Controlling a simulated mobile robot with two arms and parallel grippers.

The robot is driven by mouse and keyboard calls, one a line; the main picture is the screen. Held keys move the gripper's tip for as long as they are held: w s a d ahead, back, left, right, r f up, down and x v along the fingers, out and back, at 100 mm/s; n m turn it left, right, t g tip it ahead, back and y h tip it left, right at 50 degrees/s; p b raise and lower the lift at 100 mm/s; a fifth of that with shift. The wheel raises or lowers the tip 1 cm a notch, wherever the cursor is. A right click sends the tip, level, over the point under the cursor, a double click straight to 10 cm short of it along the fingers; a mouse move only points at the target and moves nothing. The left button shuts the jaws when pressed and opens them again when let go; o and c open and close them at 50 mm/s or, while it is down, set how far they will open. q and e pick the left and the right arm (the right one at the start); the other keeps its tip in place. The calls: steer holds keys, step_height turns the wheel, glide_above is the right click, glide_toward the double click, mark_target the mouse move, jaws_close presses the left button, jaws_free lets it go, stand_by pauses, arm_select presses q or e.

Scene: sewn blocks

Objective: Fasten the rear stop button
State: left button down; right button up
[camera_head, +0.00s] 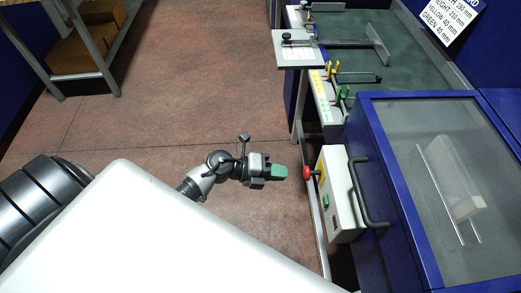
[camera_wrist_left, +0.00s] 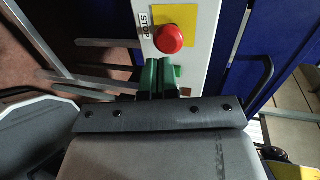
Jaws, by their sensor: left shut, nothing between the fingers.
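The red stop button (camera_head: 307,172) stands out from the left side of a white control box (camera_head: 338,192) on the front of the blue machine. In the left wrist view the red button (camera_wrist_left: 168,39) sits on a yellow plate beside a STOP label (camera_wrist_left: 144,25). My left gripper (camera_head: 281,172) is shut and empty, with its green fingertips pointing at the button and a small gap between them. In the wrist view the green fingers (camera_wrist_left: 158,75) are together just below the button. My right gripper is not in view.
A green button (camera_head: 326,201) is on the same box. A black handle (camera_head: 368,192) curves from the blue machine with a clear lid (camera_head: 440,165). A workbench (camera_head: 400,45) with levers stands behind. The floor (camera_head: 180,100) to the left is open, with a shelf holding boxes (camera_head: 85,50).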

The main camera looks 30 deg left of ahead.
mark_target(304, 173)
arm_select(q)
steer(key=shift+w+d+p, duration=0.25)
steer(key=shift+w+d, duration=0.4)
steer(key=shift+d, duration=0.3)
steer(key=shift+w+d+p, duration=0.2)
steer(key=shift+w+d, duration=0.4)
steer(key=shift+d, duration=0.3)
